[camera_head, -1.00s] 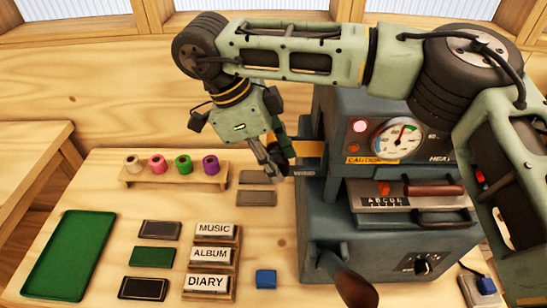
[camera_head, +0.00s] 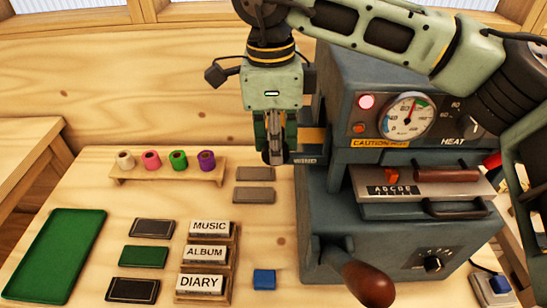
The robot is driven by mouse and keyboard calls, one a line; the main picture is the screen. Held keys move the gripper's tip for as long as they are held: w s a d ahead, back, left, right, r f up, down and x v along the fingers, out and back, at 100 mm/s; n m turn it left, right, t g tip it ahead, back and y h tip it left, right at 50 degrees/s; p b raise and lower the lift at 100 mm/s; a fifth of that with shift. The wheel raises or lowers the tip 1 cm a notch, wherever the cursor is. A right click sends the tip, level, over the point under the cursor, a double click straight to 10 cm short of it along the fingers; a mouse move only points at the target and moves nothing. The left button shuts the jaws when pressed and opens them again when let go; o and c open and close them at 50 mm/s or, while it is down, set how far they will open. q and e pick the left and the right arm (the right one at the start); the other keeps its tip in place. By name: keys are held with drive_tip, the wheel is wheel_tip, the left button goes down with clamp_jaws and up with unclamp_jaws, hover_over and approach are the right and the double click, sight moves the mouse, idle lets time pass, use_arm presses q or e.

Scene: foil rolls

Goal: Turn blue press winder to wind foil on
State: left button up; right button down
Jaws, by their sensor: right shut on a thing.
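The blue-grey press (camera_head: 345,225) stands right of centre on the table. A strip of gold foil (camera_head: 313,137) shows on its left side, with a small dark labelled part below it. My right gripper (camera_head: 274,157) points down at the press's left side, beside the foil, its fingers close together. It is shut on the winder, which the fingers mostly hide. My left gripper is not in view.
A wooden rack with several coloured foil rolls (camera_head: 151,160) stands left of the gripper. A green tray (camera_head: 62,250), covers, labelled type blocks (camera_head: 205,254) and a blue block (camera_head: 264,279) lie in front. The press handle (camera_head: 368,284) juts forward.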

drive_tip(key=shift+d+f+y+b, duration=0.15)
drive_tip(key=shift+f+y+b, duration=0.05)
drive_tip(key=shift+y+b, duration=0.5)
drive_tip(key=shift+r, duration=0.2)
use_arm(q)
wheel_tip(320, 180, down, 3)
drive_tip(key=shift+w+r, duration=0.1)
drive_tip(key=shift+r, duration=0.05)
use_arm(e)
drive_tip(key=c, duration=1.6)
unclamp_jaws()
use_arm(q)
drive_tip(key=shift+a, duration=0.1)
use_arm(e)
drive_tip(key=shift+r, duration=0.1)
drive_tip(key=r, duration=0.8)
drive_tip(key=d+r, duration=0.1)
drive_tip(key=r, duration=0.2)
drive_tip(key=shift+d+r, duration=0.1)
drive_tip(key=shift+r, duration=0.3)
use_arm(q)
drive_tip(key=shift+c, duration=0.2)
